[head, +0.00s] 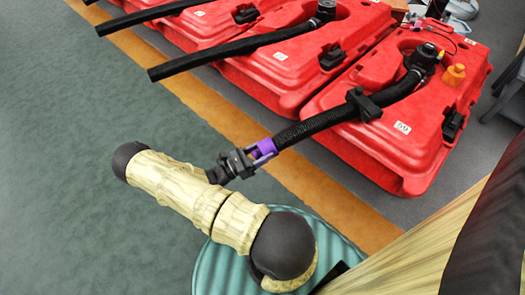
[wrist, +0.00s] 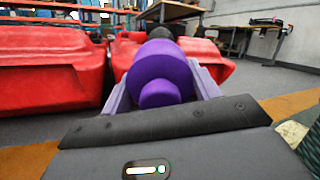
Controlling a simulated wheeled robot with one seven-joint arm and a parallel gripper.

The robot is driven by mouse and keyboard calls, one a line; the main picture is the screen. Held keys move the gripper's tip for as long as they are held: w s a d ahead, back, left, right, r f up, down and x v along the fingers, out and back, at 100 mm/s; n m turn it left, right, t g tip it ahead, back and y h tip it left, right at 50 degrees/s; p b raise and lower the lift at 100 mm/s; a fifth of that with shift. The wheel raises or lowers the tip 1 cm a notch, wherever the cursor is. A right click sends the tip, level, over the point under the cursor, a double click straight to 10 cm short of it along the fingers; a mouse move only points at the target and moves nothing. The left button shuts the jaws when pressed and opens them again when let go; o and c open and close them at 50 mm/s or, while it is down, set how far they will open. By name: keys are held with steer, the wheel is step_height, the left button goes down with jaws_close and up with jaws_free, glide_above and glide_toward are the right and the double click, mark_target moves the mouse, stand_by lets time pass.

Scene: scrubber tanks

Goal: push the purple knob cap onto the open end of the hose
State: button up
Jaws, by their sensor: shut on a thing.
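The purple knob cap (head: 265,147) is between the fingers of my gripper (head: 258,151), which is shut on it. In the wrist view the cap (wrist: 161,68) shows a wide round body and a smaller round knob towards me. The black ribbed hose (head: 322,122) runs from the nearest red tank, and its free end meets the cap's far side in the head view. Cap and hose look roughly in line. The hose's open end is hidden behind the cap, so I cannot tell whether the cap merely touches it or sits on it.
The hose passes through a black clip (head: 363,104) on the red tank (head: 415,150) labelled 59. Other red tanks with black hoses (head: 232,47) stand to the left. An orange floor stripe (head: 330,198) runs alongside. The green floor (head: 60,130) at left is clear.

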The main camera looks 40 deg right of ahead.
mark_target(270, 147)
steer(key=shift+p+x, duration=0.85)
steer(key=shift+x, duration=0.65)
steer(key=o, duration=1.1)
steer(key=shift+c, duration=0.2)
steer(key=b+v, duration=0.2)
steer(key=v, duration=0.6)
steer(key=shift+w+a+f, duration=0.1)
steer(key=shift+a, duration=0.2)
